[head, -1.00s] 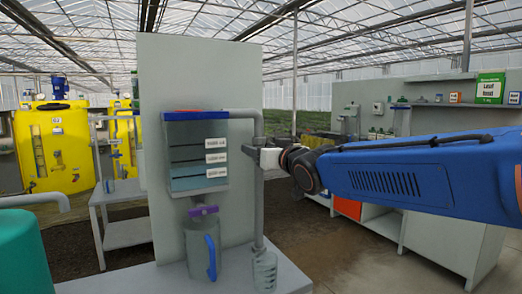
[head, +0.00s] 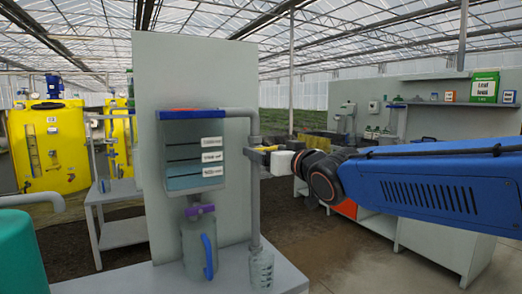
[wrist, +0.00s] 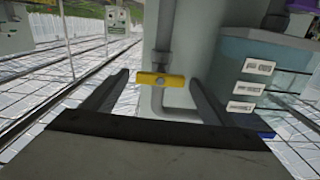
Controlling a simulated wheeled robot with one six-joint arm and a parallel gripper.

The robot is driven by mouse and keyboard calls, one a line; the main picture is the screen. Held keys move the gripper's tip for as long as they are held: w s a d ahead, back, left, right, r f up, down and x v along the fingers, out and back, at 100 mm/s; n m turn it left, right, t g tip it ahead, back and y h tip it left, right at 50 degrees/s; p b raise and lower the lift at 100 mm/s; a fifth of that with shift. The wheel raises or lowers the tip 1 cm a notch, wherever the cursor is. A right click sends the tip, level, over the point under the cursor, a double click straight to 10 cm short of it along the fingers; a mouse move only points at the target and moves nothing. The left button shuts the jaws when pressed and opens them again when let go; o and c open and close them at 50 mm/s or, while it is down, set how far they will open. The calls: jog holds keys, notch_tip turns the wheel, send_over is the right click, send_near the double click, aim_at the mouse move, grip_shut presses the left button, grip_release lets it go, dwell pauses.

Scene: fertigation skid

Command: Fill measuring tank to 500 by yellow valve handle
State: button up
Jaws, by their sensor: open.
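The measuring tank (head: 172,152) is a clear box on a grey panel, with three white labels and blue liquid in its lower part. The exact level against the marks is hard to read. The tank also shows at the right of the wrist view (wrist: 232,55). The yellow valve handle (wrist: 168,79) is a flat bar on the grey pipe beside the tank; it also shows in the head view (head: 284,149). My gripper (wrist: 157,77) is open, with one finger on each side of the handle in the picture. I see no clear contact, and cannot tell the depth.
A purple valve handle (head: 201,210) is under the tank, above a jug with a blue handle (head: 208,257). A clear measuring cup (head: 261,270) stands under the grey pipe (head: 254,205). The grey panel (head: 160,80) stands behind. A teal drum (head: 20,250) is at left.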

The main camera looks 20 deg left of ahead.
jog(key=v, duration=1.1)
dwell(1.3)
